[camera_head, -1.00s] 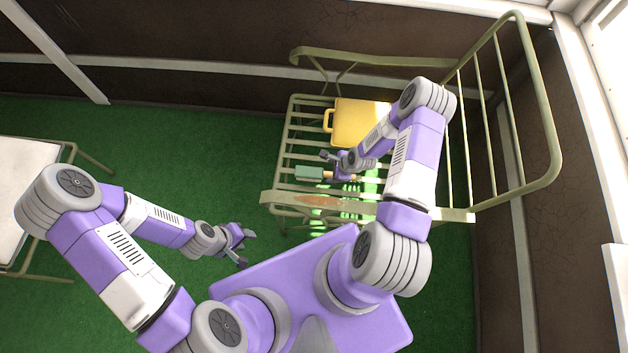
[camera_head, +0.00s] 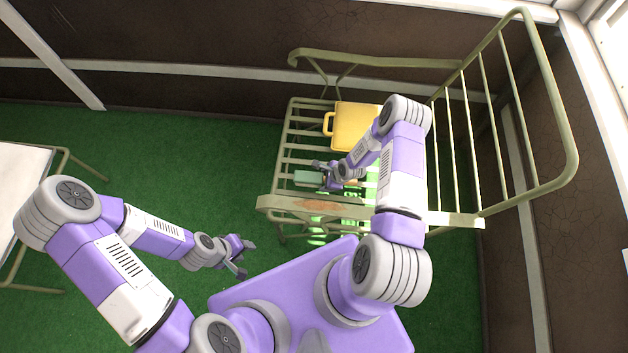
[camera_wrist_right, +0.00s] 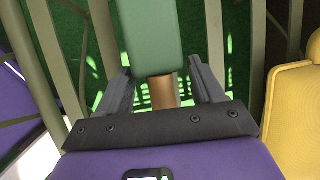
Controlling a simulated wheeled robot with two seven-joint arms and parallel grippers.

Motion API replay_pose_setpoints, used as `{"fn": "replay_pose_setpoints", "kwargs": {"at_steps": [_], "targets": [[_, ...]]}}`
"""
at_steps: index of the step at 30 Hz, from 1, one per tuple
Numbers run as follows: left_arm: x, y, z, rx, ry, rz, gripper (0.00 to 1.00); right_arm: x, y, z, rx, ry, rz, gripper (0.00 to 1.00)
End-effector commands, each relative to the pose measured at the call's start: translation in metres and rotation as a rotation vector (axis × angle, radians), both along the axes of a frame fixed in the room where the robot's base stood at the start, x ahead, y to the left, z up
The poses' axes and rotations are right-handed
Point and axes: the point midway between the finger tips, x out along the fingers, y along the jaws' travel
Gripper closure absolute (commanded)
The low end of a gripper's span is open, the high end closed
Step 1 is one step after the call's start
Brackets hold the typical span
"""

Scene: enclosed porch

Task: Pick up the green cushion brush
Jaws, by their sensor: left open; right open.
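The green cushion brush (camera_head: 307,178) lies on the slatted seat of the metal bench; its green block is at the left, and its wooden handle is mostly hidden by my right gripper. My right gripper (camera_head: 325,174) is open at the brush. In the right wrist view, the green block (camera_wrist_right: 150,28) lies ahead, and the wooden handle (camera_wrist_right: 162,92) runs between the open fingers (camera_wrist_right: 160,80), with gaps on both sides. My left gripper (camera_head: 246,258) is open and empty, above the green floor left of the bench.
A yellow case (camera_head: 355,128) with a handle lies on the bench behind the brush, and close to the right finger in the wrist view. The bench's front rail (camera_head: 300,203) and railed backrest (camera_head: 470,165) bound the seat. A pale table (camera_head: 20,170) stands far left.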

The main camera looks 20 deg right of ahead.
Motion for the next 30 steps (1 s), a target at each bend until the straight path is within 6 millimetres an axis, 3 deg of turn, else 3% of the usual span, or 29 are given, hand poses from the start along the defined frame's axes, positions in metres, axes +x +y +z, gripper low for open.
{"fn": "replay_pose_setpoints", "kwargs": {"at_steps": [2, 12, 20, 30], "targets": [[0.0, 0.0, 0.0, 0.0, 0.0, 0.0, 0.57, 0.0, 0.0, 0.001, 0.0, 0.0, 0.0, 0.34], [0.0, 0.0, 0.0, 0.0, 0.0, 0.0, 0.57, 0.0, 0.0, 0.001, 0.0, -0.001, 0.0, 0.87], [0.0, 0.0, 0.003, 0.0, 0.0, 0.0, 0.57, 0.001, 0.0, 0.007, -0.001, -0.002, -0.001, 0.87], [0.0, 0.0, 0.032, 0.0, 0.0, 0.0, 0.57, 0.001, -0.001, 0.073, -0.001, -0.002, -0.001, 0.87]]}}
